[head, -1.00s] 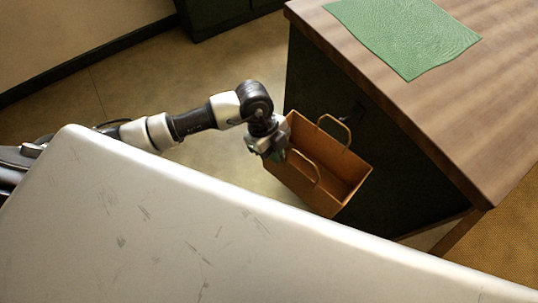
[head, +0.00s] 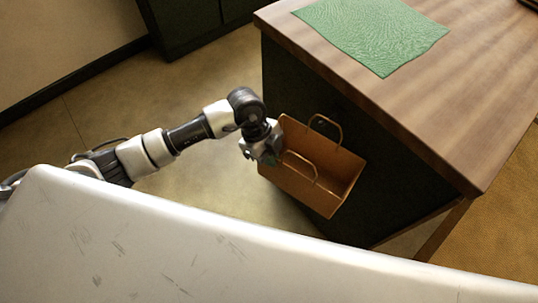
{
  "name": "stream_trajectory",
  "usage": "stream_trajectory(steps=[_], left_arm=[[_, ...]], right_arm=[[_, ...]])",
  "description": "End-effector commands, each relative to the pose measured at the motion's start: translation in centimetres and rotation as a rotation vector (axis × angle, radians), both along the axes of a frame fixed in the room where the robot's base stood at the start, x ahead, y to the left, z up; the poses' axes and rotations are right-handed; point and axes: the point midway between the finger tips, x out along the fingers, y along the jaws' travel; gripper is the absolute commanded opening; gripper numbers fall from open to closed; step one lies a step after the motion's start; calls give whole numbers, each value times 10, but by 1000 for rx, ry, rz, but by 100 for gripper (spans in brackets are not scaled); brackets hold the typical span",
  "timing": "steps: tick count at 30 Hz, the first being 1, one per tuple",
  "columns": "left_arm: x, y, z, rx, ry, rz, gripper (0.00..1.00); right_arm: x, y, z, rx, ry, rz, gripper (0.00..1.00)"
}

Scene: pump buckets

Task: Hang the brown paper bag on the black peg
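The brown paper bag (head: 324,193) is open at the top, with two loop handles, and is tilted in the picture. It is in front of the dark side panel of the wooden-topped desk. My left gripper (head: 268,156) is at the bag's upper left edge and appears shut on it; the fingertips are small and partly hidden. I cannot tell whether the bag touches the panel. I cannot make out the black peg against the dark panel. My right gripper is not in view.
The desk's wooden top (head: 420,110) overhangs the dark panel (head: 385,185) and carries a green cloth (head: 375,33). A pale, scratched surface (head: 200,250) fills the foreground. Dark cabinets (head: 190,20) stand at the back. The floor left of the desk is open.

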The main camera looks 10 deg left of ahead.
Motion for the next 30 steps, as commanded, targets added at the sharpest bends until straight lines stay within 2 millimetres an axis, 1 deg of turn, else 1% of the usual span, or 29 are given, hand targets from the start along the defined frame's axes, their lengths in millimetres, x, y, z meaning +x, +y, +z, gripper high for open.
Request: stream_trajectory(steps=[13,15,19,27,30], left_arm=[[-1,0,-1,2,2,0,0],[-1,0,-1,2,2,0,12],[0,0,-1,2,2,0,32],[0,1,0,2,2,0,32],[1,3,6,2,-1,0,32]], right_arm=[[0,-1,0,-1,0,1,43],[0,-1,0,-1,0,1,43],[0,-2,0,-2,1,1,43],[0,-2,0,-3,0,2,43],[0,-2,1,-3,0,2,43]])
